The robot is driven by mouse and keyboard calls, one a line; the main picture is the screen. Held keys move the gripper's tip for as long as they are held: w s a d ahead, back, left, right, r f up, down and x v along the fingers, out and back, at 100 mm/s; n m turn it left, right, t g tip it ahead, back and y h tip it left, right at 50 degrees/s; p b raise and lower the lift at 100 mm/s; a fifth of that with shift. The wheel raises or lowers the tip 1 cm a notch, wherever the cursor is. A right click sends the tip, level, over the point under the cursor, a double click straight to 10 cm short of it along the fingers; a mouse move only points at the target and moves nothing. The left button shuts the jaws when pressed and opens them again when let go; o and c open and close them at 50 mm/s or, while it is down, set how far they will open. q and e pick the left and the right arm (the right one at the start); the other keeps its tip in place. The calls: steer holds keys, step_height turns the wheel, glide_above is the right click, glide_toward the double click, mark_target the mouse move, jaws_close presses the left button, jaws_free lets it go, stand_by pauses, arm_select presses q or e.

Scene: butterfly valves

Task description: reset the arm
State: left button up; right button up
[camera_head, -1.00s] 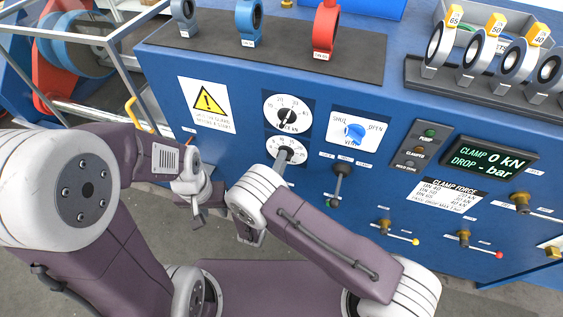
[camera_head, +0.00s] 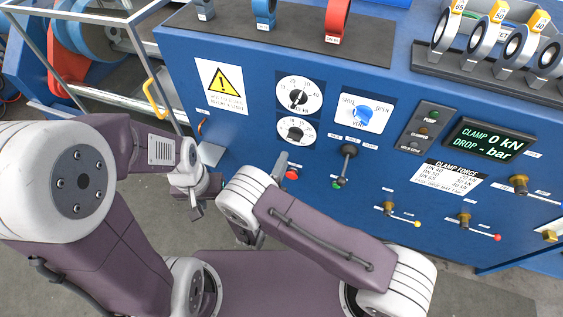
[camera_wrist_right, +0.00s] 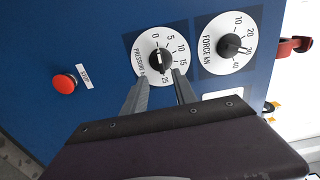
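My right gripper (camera_head: 281,162) is in front of the blue panel, just below the lower round gauge (camera_head: 297,130) in the head view. In the right wrist view its two fingers (camera_wrist_right: 160,88) stand apart with nothing between them. The pressure gauge (camera_wrist_right: 158,60) lies beyond their tips; I cannot tell the gap. My right arm (camera_head: 320,235) is bent across the lower middle. My left arm (camera_head: 100,180) comes in from the left and is folded. My left gripper (camera_head: 196,208) hangs in front of the panel's lower left; its finger opening is unclear.
The blue panel (camera_head: 230,140) carries a valve knob (camera_head: 363,115), a lever (camera_head: 346,160), a red stop button (camera_head: 292,174) and a lit display (camera_head: 487,142). Blue and red rings stand on the top shelf (camera_head: 295,30). Grey rings stand in a rack (camera_head: 480,70) at right.

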steer(key=s+d+r+m+g+h+p, duration=0.1)
steer(key=d+r+m+g+h, duration=0.1)
steer(key=d+m, duration=0.3)
steer(key=s+d+r+m+g+h+p, duration=0.1)
steer(key=s+d+r+m+g+h, duration=0.1)
steer(key=d+m+g, duration=0.3)
steer(key=s+d+r+m+g+h, duration=0.2)
steer(key=d+m+g, duration=0.2)
steer(key=d+m, duration=0.2)
steer(key=shift+d+p, duration=0.4)
steer(key=shift+d, duration=0.25)
steer(key=s+d+r+m+g+y+p, duration=0.2)
steer(key=s+d+m+g+y, duration=0.25)
steer(key=s+m+g, duration=0.6)
steer(key=a+r+m+t+y+p, duration=0.1)
steer(key=a+r+m+t+y, duration=0.1)
steer(key=m, duration=1)
steer(key=a+r+m+t+y+p, duration=0.1)
steer(key=m+y, duration=0.5)
steer(key=m, duration=0.6)
step_height(320, 180, up, 3)
steer(key=a+t, duration=0.1)
steer(key=t, duration=0.1)
steer(key=shift+s+a+t, duration=0.35)
steer(key=shift+s+a, duration=0.05)
